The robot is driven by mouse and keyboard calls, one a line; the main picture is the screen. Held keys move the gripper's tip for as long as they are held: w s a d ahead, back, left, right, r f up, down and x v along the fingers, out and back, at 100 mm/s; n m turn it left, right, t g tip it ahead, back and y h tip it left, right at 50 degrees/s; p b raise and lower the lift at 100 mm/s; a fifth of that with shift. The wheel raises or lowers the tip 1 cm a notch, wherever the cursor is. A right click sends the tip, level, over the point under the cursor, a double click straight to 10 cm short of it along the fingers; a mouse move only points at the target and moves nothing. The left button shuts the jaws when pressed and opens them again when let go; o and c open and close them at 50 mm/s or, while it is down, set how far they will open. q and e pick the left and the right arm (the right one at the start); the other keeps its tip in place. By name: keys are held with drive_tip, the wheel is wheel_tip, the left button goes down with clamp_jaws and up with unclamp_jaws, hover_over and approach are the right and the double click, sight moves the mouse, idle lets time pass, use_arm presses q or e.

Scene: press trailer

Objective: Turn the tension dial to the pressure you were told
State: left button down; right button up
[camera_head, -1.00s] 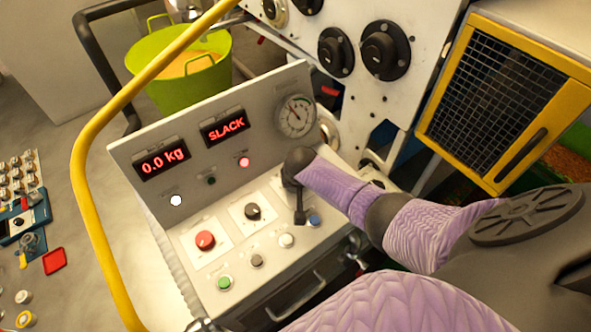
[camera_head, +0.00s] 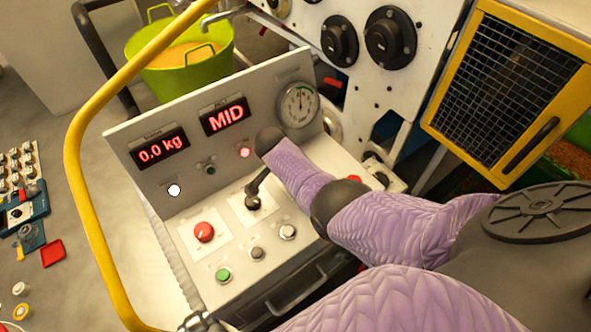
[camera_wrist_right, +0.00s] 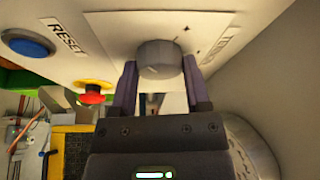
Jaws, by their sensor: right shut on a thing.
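The tension dial is a round grey knob (camera_wrist_right: 160,58) on a white plate with marks and lettering in the right wrist view. My right gripper (camera_wrist_right: 160,80) is shut on it, one finger on each side. In the head view my right wrist (camera_head: 270,140) covers the knob and fingertips. My left gripper is out of view.
A blue RESET button (camera_wrist_right: 28,43) and a red emergency stop (camera_wrist_right: 91,94) sit close to the knob. A red knob (camera_head: 204,232), green button (camera_head: 223,274) and black knob (camera_head: 253,203) share the panel. A yellow rail (camera_head: 76,150) curves along the left.

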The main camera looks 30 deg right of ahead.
drive_tip(key=m+g+b, duration=0.1)
drive_tip(key=m+b, duration=0.1)
drive_tip(key=m, duration=0.1)
drive_tip(key=shift+w+f, duration=0.1)
drive_tip(key=shift+f, duration=0.05)
drive_tip(key=shift+m+g+b, duration=0.5)
drive_tip(key=shift+m+b, duration=0.4)
drive_tip(key=shift+m, duration=0.2)
drive_tip(key=o, duration=1.3)
drive_tip(key=p+v, duration=0.2)
drive_tip(key=v, duration=0.8)
drive_tip(key=shift+p, duration=0.3)
